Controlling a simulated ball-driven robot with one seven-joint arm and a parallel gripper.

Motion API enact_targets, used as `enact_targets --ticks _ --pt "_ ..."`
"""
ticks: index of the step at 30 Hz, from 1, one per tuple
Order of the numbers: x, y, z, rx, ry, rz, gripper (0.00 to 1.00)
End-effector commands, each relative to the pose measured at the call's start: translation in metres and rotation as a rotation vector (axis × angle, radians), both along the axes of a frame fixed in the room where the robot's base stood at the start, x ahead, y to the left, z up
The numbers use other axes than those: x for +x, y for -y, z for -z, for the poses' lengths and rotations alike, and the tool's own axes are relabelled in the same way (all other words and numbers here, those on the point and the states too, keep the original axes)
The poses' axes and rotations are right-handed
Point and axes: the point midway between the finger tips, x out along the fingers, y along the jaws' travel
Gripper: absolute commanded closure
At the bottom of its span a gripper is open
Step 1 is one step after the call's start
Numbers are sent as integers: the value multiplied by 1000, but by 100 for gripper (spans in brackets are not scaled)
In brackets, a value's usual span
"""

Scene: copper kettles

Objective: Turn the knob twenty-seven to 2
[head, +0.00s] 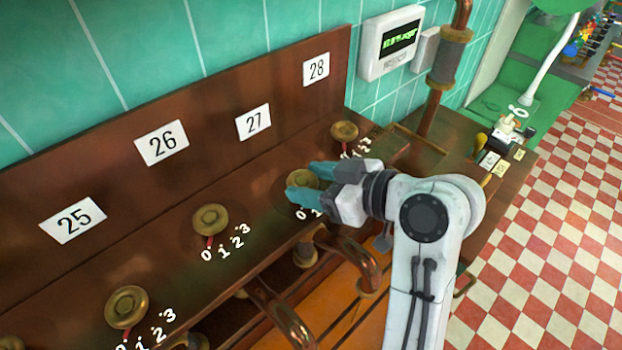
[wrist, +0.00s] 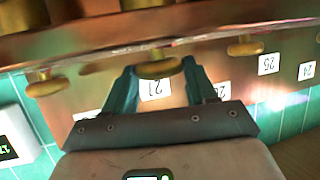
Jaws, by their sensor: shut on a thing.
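Knob twenty-seven (head: 303,178) is a round brass knob on the sloping brown panel, in line with the white label 27 (head: 253,122). My gripper (head: 308,183) is shut on this knob, one teal finger on each side of its rim. In the wrist view the knob (wrist: 158,68) sits between my two teal fingers, with label 27 (wrist: 155,89) upside down behind it. The printed digits 0 and 1 show beside the knob in the head view. The rest of its scale and its red pointer are hidden by my fingers, so its setting cannot be read.
Knob 26 (head: 210,219) is to the left and knob 28 (head: 344,131) to the right, both with red pointers. Knob 25 (head: 127,305) is nearer the lower left. Copper pipes (head: 355,252) curve below the panel. A screen box (head: 390,42) hangs on the tiled wall.

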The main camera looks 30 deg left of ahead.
Motion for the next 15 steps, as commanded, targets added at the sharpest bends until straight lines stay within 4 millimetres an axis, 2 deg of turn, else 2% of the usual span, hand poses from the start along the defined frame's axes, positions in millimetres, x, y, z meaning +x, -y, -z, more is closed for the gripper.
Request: enact_targets --ticks 15 --pt "11 -1 2 0 0 -435 74"
